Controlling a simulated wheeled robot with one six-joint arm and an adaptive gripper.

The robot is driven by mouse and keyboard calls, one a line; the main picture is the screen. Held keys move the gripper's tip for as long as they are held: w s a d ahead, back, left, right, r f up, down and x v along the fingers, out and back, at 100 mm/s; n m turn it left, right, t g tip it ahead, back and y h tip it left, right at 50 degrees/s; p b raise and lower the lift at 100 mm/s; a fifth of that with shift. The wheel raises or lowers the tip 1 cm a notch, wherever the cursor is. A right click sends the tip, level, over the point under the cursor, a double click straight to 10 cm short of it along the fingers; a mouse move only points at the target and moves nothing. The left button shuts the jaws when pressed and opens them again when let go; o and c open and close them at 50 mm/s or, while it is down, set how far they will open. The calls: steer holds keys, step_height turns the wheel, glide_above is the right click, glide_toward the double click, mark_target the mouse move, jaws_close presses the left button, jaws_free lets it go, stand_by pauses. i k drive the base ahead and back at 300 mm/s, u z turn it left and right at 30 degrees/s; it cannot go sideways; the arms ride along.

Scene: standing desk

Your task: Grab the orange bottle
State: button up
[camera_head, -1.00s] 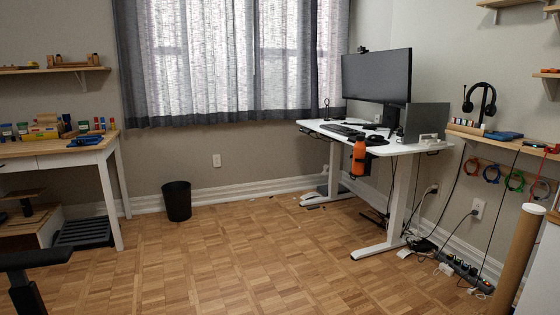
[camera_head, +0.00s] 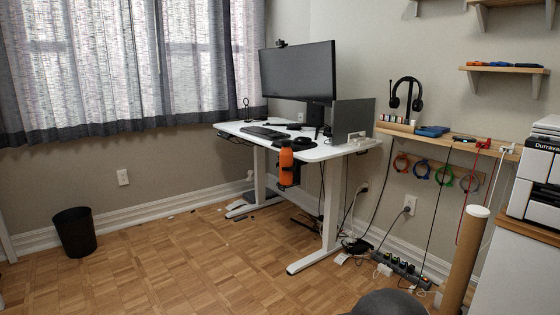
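The orange bottle (camera_head: 286,164) has a dark top and sits upright in a dark holder at the front edge of the white standing desk (camera_head: 238,129). It is some way ahead of me, near the middle of the picture. A dark rounded shape at the bottom edge may be part of my own body. My gripper is not in view.
A black monitor (camera_head: 298,74), keyboard (camera_head: 264,132) and grey panel (camera_head: 352,118) stand on the desk. A desk leg (camera_head: 331,205), hanging cables and a power strip (camera_head: 402,268) are to the right. A black bin (camera_head: 75,232) stands left. The wooden floor (camera_head: 190,265) between is mostly clear.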

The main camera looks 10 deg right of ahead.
mark_target(286, 153)
steer(key=i, duration=1.8)
steer(key=z, duration=0.35)
